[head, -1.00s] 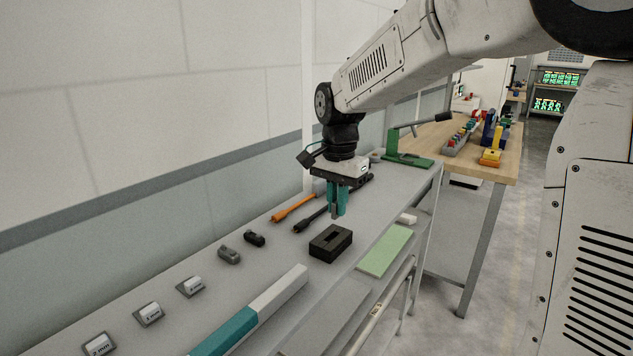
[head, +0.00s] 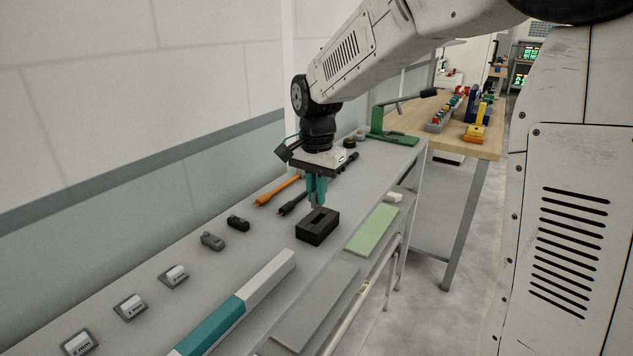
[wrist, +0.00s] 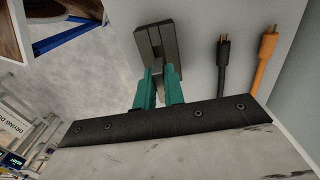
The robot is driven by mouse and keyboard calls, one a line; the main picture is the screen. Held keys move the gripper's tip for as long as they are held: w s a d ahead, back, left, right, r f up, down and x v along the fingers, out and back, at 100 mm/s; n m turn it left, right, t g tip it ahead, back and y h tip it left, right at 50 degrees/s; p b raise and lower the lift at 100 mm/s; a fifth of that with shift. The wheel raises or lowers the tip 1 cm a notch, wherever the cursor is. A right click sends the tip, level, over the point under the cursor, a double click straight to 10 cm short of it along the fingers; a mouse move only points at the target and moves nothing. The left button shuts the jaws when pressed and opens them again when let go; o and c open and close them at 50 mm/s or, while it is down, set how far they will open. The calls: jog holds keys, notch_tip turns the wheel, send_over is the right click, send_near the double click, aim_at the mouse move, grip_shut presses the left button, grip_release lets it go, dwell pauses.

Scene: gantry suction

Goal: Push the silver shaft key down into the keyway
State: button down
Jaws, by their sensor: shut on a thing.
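The dark block with the keyway slot (head: 312,235) sits on the grey bench in the head view. It also shows in the wrist view (wrist: 144,45), its slot running away from the fingers. My gripper (head: 317,201) points down with teal fingers, low over the block's far side. In the wrist view my gripper (wrist: 159,70) is shut on a narrow silver piece, the shaft key (wrist: 159,86), held between the fingers. The fingers hide much of the key and the near part of the slot. I cannot tell whether the key touches the block.
A teal and white bar (head: 240,302) lies nearer me. A green press (head: 390,135) stands at the bench's far end.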

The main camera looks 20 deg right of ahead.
jog(key=shift+f, duration=1.3)
jog(key=shift+f, duration=1)
dwell(0.4)
jog(key=c, duration=1.4)
grip_release()
notch_tip(320, 180, up, 8)
jog(key=shift+f, duration=0.1)
